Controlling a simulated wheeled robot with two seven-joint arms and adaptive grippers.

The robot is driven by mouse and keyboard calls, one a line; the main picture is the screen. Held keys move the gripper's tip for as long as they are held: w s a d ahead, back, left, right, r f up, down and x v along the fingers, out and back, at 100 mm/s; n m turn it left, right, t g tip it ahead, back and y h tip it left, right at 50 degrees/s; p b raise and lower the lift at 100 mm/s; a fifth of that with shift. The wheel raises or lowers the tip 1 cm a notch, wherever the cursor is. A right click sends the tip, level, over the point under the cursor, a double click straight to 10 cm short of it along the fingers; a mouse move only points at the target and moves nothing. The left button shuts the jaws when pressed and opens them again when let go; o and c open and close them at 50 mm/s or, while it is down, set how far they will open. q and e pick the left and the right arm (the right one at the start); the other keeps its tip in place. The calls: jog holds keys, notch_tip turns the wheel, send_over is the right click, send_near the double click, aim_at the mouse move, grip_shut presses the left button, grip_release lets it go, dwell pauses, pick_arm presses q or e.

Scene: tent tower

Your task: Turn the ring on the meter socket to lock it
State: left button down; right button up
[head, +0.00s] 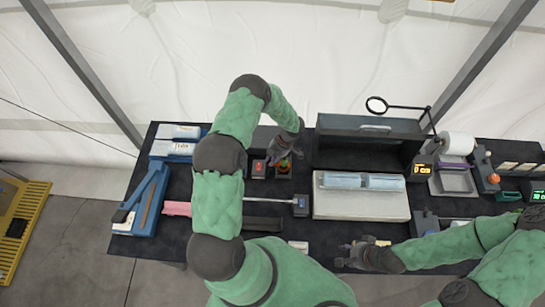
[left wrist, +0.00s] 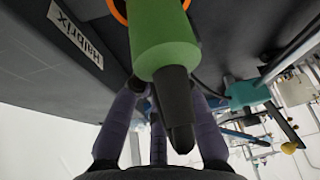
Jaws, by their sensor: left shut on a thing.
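In the left wrist view a green plug (left wrist: 162,45) with a dark tail stands against a black box (left wrist: 90,50) labelled "Halbrix". An orange ring (left wrist: 118,12) shows partly behind the plug, cut by the top edge; I take it for the socket ring. My left gripper (head: 283,159) is shut on the green plug; its fingers reach up on both sides and the contact is partly hidden. In the head view the gripper covers much of the meter (head: 284,168), so the ring's angle cannot be read. My right gripper (head: 358,249) is low at the table's front; its jaw opening is unclear.
A red-faced unit (head: 259,168) stands just left of the meter. A dark shelf (head: 368,126) and a pale tray (head: 340,205) lie to its right. A blue tool (head: 148,195) is at the left. A magnifier (head: 377,105) rises at the back.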

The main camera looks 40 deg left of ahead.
pick_arm(q)
jog(key=shift+s+r+n, duration=0.1)
jog(key=shift+s+n, duration=0.1)
jog(key=shift+n, duration=0.3)
jog(key=shift+s, duration=0.1)
jog(key=c, duration=1.3)
grip_release()
jog(key=shift+s, duration=0.15)
jog(key=shift+o, duration=0.2)
jog(key=shift+w+d+r, duration=0.2)
jog(key=shift+w+r, duration=0.15)
jog(key=shift+r, duration=0.1)
jog(key=v, duration=1)
jog(key=shift+r, duration=0.4)
jog(key=shift+w, duration=0.1)
